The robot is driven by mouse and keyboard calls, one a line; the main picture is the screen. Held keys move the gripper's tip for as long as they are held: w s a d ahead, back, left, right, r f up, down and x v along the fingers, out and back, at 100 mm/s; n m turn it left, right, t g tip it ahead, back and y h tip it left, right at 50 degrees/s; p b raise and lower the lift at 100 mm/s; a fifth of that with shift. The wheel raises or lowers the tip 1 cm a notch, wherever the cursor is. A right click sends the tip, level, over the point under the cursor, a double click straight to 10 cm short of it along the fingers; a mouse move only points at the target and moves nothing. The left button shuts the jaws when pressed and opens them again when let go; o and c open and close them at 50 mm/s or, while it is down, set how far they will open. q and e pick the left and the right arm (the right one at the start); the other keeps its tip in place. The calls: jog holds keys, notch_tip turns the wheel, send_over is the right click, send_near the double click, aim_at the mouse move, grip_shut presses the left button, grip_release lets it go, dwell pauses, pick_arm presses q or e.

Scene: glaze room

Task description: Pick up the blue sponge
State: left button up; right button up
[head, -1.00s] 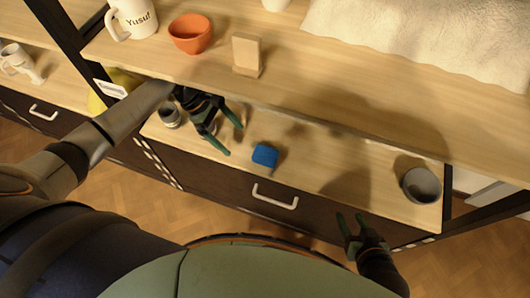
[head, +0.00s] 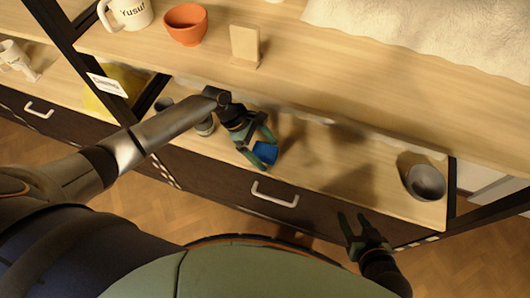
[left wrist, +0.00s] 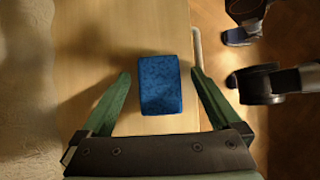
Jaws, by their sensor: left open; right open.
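The blue sponge (head: 265,152) lies on the lower shelf (head: 330,172) near its front edge, above a drawer handle. My left gripper (head: 262,151) is open just over it, and its fingers partly hide it in the head view. In the left wrist view the sponge (left wrist: 160,85) shows between the two open green fingers of my left gripper (left wrist: 162,82), apart from both. My right gripper (head: 356,226) is open and empty in front of the cabinet, below and to the right of the sponge.
The upper shelf (head: 330,75) overhangs behind, with an orange bowl (head: 186,25), a mug (head: 130,13), a wooden block (head: 245,46) and a white towel (head: 430,35).

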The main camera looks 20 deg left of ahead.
aim_at(274, 152)
pick_arm(q)
jog(key=c, duration=1.4)
jog(key=shift+r, duration=0.1)
jog(key=shift+r, duration=0.4)
notch_tip(274, 152, up, 3)
jog(key=shift+r+p, duration=0.1)
jog(key=shift+p, duration=0.95)
jog(key=s+a, duration=0.2)
jog(key=a, duration=0.3)
jog(key=s+a+p, duration=0.1)
jog(key=s+a, duration=0.2)
jog(key=a, duration=0.2)
jog(key=s+a+p, duration=0.1)
jog(key=s+a, duration=0.2)
jog(key=a, duration=0.3)
jog(key=shift+s+f, duration=0.2)
jog(key=shift+f, duration=0.05)
